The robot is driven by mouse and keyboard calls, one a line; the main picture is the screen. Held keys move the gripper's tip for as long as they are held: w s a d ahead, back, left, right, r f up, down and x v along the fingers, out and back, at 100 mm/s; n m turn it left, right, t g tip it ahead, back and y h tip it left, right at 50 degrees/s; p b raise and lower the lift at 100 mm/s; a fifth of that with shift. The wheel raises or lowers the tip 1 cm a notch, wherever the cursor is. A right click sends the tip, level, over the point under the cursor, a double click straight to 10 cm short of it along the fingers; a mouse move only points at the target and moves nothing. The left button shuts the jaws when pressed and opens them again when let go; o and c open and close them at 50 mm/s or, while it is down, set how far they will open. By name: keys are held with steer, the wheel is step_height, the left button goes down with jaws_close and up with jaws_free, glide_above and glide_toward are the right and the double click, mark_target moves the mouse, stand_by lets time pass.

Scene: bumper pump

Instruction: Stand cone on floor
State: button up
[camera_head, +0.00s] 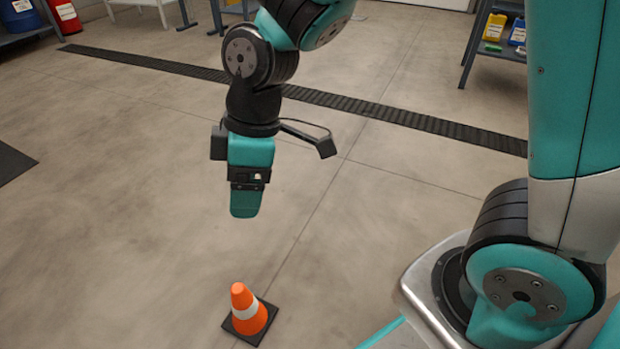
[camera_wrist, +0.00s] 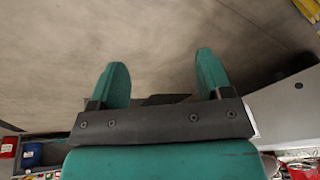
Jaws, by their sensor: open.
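An orange cone (camera_head: 243,300) with a white band and a dark square base stands upright on the concrete floor, near the bottom of the head view. My gripper (camera_head: 245,212) hangs above the floor, pointing down, higher than the cone and apart from it. In the wrist view my gripper (camera_wrist: 163,80) has its two green fingers spread with nothing between them. In that view a small dark edge shows low between the fingers; I cannot tell whether it is the cone's base.
A dark drain grate (camera_head: 375,108) crosses the floor behind my gripper. Shelves with containers (camera_head: 497,35) stand at the upper right, and a blue drum (camera_head: 20,16) at the upper left. A dark mat (camera_head: 12,162) lies at the left edge. The floor around the cone is clear.

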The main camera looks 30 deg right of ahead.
steer(key=s+d+r+m, duration=0.4)
steer(key=s+r+m, duration=0.3)
steer(key=s, duration=0.4)
steer(key=shift+d+r+t+y, duration=0.25)
steer(key=shift+r+t+y, duration=0.05)
steer(key=shift+y, duration=0.1)
steer(key=shift+s, duration=0.1)
